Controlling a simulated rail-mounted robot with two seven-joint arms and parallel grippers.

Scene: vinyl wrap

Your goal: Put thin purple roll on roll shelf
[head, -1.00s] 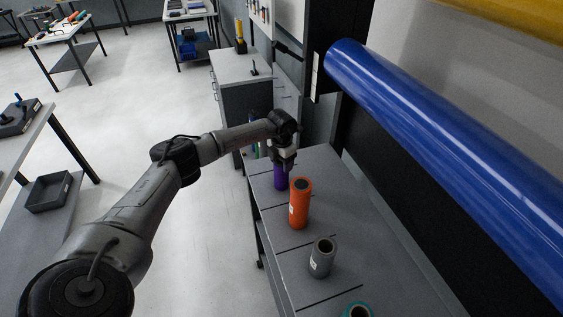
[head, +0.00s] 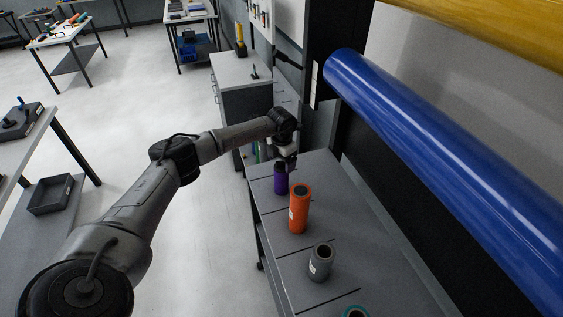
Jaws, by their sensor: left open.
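The thin purple roll (head: 281,182) stands upright on the grey shelf (head: 338,222), near its far end, behind the orange roll. My left gripper (head: 286,163) is just above the top of the purple roll, pointing down, and is open. Its fingers are small and dark here, so I cannot tell whether they touch the roll. My right gripper is not in the head view.
An orange roll (head: 299,209), a grey roll (head: 320,262) and a teal roll (head: 356,312) stand nearer on the same shelf, between dark divider lines. A large blue roll (head: 440,160) hangs at the right. A grey cabinet (head: 240,68) stands beyond the shelf.

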